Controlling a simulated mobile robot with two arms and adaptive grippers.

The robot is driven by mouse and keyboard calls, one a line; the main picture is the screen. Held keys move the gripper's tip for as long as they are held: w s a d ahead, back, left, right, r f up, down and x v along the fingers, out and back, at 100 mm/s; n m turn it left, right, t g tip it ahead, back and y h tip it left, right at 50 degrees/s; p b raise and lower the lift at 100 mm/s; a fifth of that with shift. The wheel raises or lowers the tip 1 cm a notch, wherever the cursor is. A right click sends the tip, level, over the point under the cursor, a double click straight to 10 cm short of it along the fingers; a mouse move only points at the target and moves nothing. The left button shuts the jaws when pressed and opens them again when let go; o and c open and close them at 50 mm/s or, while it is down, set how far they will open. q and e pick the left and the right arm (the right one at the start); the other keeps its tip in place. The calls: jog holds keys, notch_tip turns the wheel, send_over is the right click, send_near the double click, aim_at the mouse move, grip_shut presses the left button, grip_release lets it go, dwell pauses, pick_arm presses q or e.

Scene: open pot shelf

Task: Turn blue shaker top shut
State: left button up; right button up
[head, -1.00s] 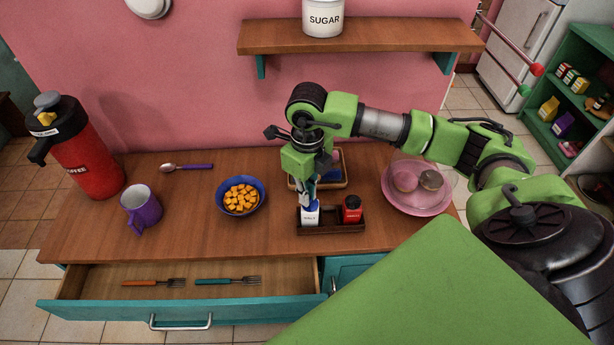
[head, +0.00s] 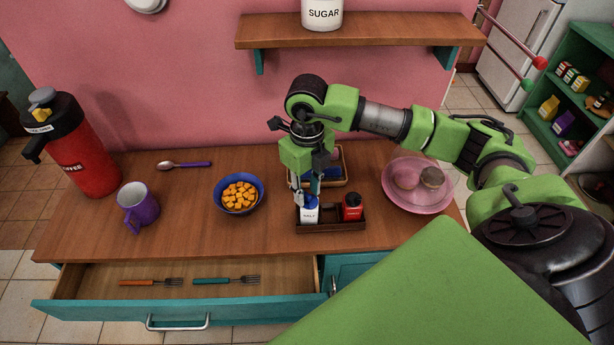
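The salt shaker (head: 309,215) is white with a SALT label and a blue top (head: 311,201). It stands upright in the left part of a dark wooden caddy (head: 338,227). My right gripper (head: 308,195) points down from above, with its fingers at the blue top. One finger shows at the left of the top and hides part of it. I cannot tell whether the fingers press on it or stand slightly apart. My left gripper is not in view.
A red shaker (head: 352,208) stands right beside the salt shaker in the caddy. A basket (head: 333,168) is behind, a pink plate (head: 417,203) with a clear cover right, a bowl of orange cubes (head: 239,212) left. The drawer (head: 180,312) below is open.

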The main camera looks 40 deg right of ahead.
aim_at(307, 195)
notch_tip(307, 195, up, 12)
dwell(0.4)
jog(key=shift+f, duration=0.1)
dwell(0.4)
